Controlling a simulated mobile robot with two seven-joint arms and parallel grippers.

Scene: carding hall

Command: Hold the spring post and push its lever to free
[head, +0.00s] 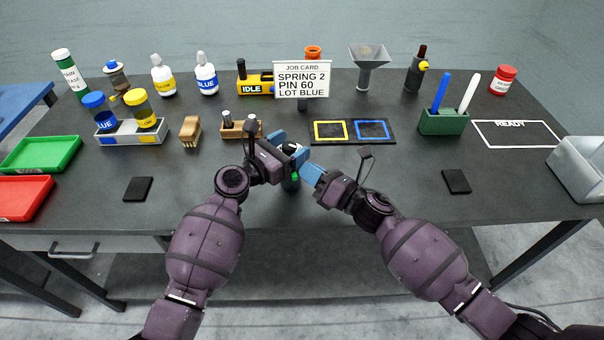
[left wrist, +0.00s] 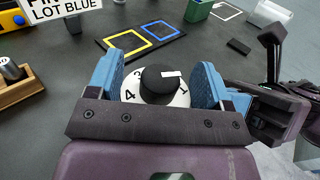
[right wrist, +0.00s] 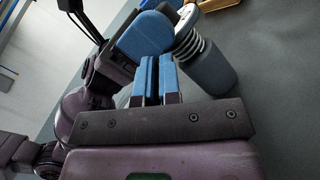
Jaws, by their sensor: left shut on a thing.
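The spring post (head: 290,184) stands on the table in front of me, mostly covered by my grippers in the head view. In the left wrist view its top is a white numbered dial with a black knob (left wrist: 160,86). In the right wrist view its grey body (right wrist: 208,72) and pale coils show. My left gripper (head: 291,150) is shut on the post near its top, one blue finger on each side. My right gripper (head: 311,172) is beside the post, its fingers together and empty. A small green patch shows on the post. I cannot make out the lever.
A job card (head: 302,80) reads spring 2, pin 60, lot blue. Behind the post are a wooden block with pins (head: 241,130) and a mat with yellow and blue squares (head: 352,131). A green pen holder (head: 443,122) stands right. The table's front right is mostly clear.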

